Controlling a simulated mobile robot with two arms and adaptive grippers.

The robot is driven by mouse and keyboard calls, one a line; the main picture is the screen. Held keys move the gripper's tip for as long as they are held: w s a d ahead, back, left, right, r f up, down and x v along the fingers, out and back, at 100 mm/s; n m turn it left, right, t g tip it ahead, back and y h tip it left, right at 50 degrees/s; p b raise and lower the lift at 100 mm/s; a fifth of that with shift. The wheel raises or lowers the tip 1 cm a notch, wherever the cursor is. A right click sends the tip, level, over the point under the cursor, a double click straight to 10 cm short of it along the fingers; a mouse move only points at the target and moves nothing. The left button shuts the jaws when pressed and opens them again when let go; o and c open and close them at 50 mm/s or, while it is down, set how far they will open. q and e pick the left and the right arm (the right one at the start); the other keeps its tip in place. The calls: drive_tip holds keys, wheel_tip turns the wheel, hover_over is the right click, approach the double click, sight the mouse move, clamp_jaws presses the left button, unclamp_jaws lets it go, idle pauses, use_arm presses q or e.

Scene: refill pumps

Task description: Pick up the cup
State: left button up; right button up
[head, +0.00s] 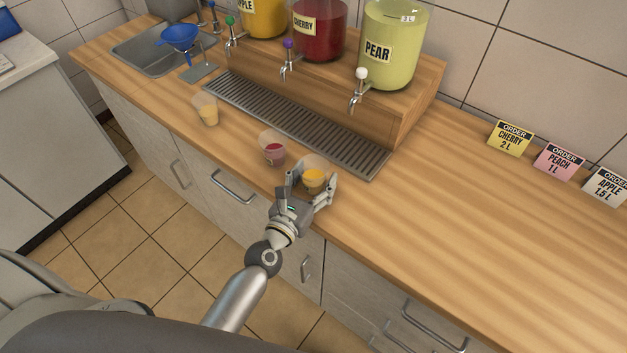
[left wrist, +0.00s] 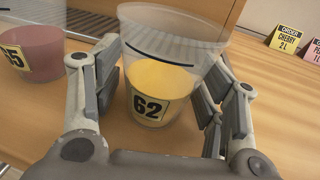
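A clear cup with orange-yellow liquid (head: 314,179) stands upright on the counter near its front edge. In the left wrist view this cup (left wrist: 158,85) has a "62" label and a dark line near its rim. My left gripper (head: 312,186) has its fingers on either side of the cup. In the left wrist view the gripper (left wrist: 163,95) looks open, and I cannot tell whether either finger touches the cup. A cup with red liquid (head: 273,150) and another with yellow liquid (head: 207,110) stand further left. My right gripper is not in view.
A metal drip grate (head: 300,122) lies behind the cups, below the cherry jar (head: 318,32) and pear jar (head: 393,48) with taps. Order cards (head: 510,139) stand at the back right. The right counter (head: 470,230) is clear.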

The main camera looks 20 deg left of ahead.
use_arm(q)
drive_tip(key=c, duration=0.7)
drive_tip(key=shift+o, duration=0.2)
drive_tip(key=shift+r, duration=0.1)
